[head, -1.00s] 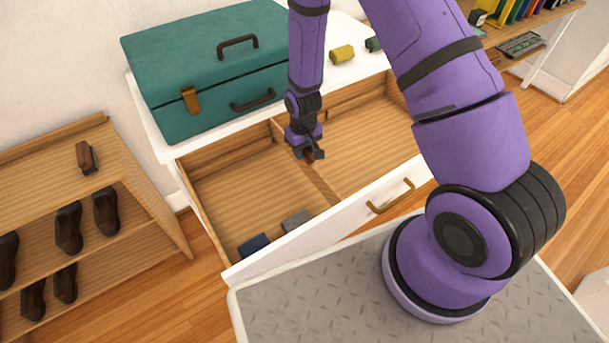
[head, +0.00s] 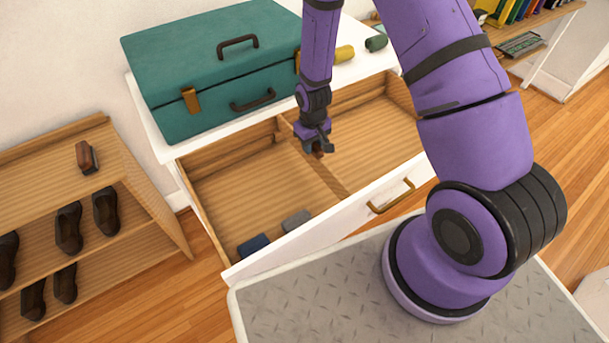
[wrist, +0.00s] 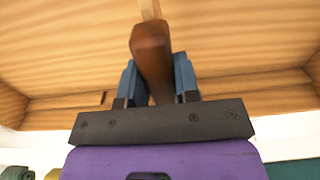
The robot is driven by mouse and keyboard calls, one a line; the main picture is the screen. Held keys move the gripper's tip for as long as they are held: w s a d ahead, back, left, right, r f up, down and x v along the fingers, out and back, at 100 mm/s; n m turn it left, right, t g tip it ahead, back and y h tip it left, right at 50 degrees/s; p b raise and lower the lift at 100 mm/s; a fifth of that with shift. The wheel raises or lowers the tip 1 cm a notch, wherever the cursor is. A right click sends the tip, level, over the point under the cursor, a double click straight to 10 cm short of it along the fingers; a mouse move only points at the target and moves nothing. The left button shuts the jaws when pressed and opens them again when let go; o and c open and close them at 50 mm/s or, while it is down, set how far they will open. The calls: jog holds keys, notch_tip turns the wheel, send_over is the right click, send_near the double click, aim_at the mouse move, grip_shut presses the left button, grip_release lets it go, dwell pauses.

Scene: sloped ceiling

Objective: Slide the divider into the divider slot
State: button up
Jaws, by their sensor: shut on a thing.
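My gripper (head: 318,150) is over the middle of the open drawer (head: 240,200). It is shut on a reddish-brown grip, which shows between the blue fingers in the wrist view (wrist: 152,50). A thin wooden divider (head: 335,180) runs from under my gripper toward the drawer's front panel; its pale top edge shows beyond the grip in the wrist view (wrist: 150,9). A narrow dark mark, perhaps the divider slot (wrist: 103,98), is on the drawer's back wall, left of the grip in the wrist view. My gripper hides the divider's near end there, and its seating cannot be told.
A dark blue block (head: 254,244) and a grey block (head: 296,220) lie in the drawer's front left. A teal case (head: 210,70), a yellow cylinder (head: 345,53) and a green cylinder (head: 376,43) are on the white top. The drawer's right part looks clear.

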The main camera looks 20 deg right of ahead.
jog(key=w+d, duration=0.2)
jog(key=d, duration=0.8)
jog(key=w+d, duration=0.2)
jog(key=d, duration=0.8)
jog(key=shift+d, duration=0.35)
dwell(0.9)
dwell(0.6)
jog(key=shift+f, duration=2.5)
dwell(1.7)
